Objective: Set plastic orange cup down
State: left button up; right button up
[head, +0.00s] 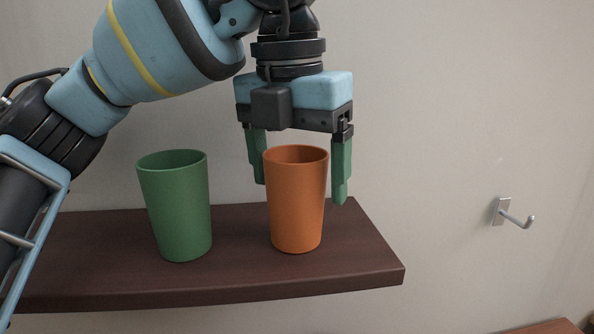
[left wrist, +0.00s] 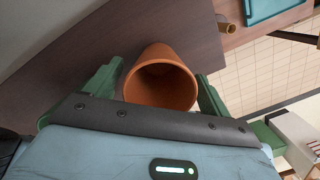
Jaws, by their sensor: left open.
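The orange plastic cup (head: 296,205) stands upright on a dark brown wall shelf (head: 110,288), near its right end. My left gripper (head: 300,185) points down over the cup, with one green finger on each side of it. The gripper is open, and the wrist view shows the empty cup's mouth (left wrist: 160,86) between the fingers, with a gap on the right side. My right gripper is in neither view.
A green cup (head: 178,207) stands upright on the shelf to the left of the orange cup. A metal hook (head: 514,214) is on the wall at the right. The shelf's right edge is close to the orange cup.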

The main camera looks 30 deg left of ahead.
pick_arm(q)
notch_tip(320, 180, up, 12)
jog(key=s+p, duration=0.1)
jog(key=p, duration=0.2)
jog(key=shift+s, duration=0.25)
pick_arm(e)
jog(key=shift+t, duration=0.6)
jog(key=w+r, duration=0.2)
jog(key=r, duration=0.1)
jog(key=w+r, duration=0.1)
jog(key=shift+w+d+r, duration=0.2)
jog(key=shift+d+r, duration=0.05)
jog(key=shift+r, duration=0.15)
pick_arm(q)
jog(key=shift+f, duration=0.1)
jog(key=shift+f, duration=0.1)
